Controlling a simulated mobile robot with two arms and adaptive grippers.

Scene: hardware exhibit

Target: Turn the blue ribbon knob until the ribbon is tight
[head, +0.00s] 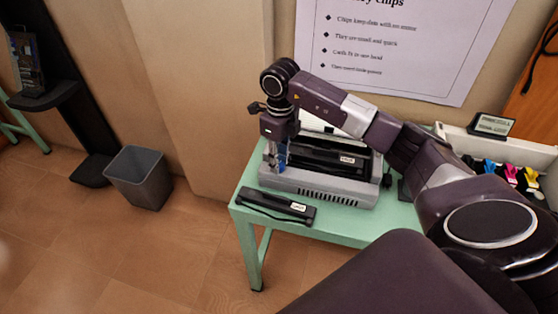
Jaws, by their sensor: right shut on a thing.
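A grey dot-matrix style printer (312,184) sits on a green table, its top open over a dark inside with a small white label. My right gripper (276,162) points down at the printer's left end and is shut on the blue ribbon knob (282,153). Only a little blue shows between and beside the fingers; the rest of the knob is hidden. The ribbon itself cannot be made out, so its tightness cannot be told. My left gripper is not in view.
A black cover-like part (276,205) with a white label lies in front of the printer on the green table (345,228). A white box with coloured items (511,173) and a small display (492,125) stand at right. A grey bin (139,178) stands on the floor.

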